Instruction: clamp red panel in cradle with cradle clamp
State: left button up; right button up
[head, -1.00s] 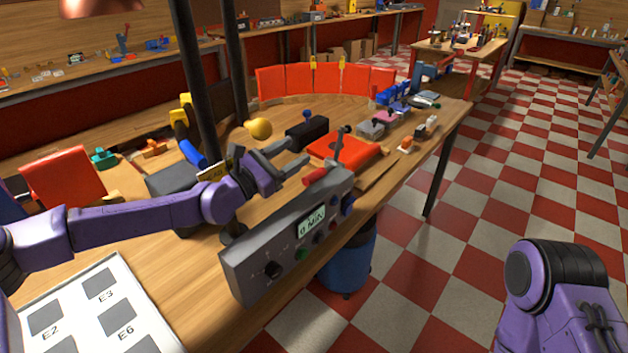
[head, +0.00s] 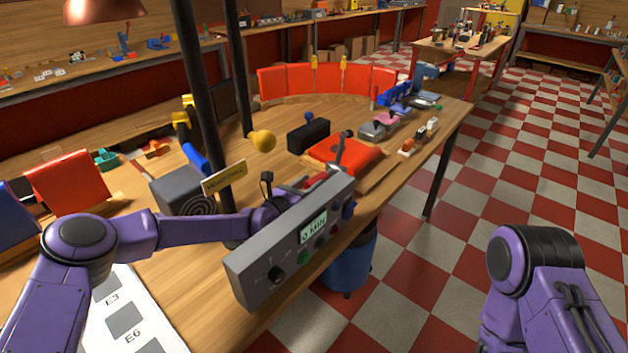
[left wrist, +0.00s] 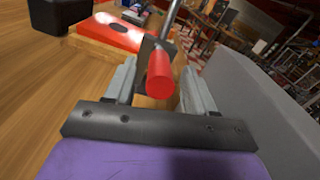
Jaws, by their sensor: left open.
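The red panel (head: 352,153) lies flat in the wooden cradle (head: 372,174) near the table's right edge; it also shows in the left wrist view (left wrist: 112,32). The cradle clamp (head: 341,150) stands at the near side of the panel, a metal lever with a red handle (left wrist: 159,74) pointing toward my left gripper (left wrist: 158,84). In the left wrist view the open fingers lie on either side of this handle, with gaps showing. In the head view the left gripper (head: 292,187) is partly hidden behind a grey control box. My right gripper is out of view.
The grey control box (head: 258,268) stands close in front of the left gripper. A dark block (head: 308,136) sits left of the cradle. Black posts (head: 203,100) rise behind my left forearm. Several red panels (head: 300,80) stand along the far arc.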

pick_arm(q)
jog(key=shift+x, duration=0.8)
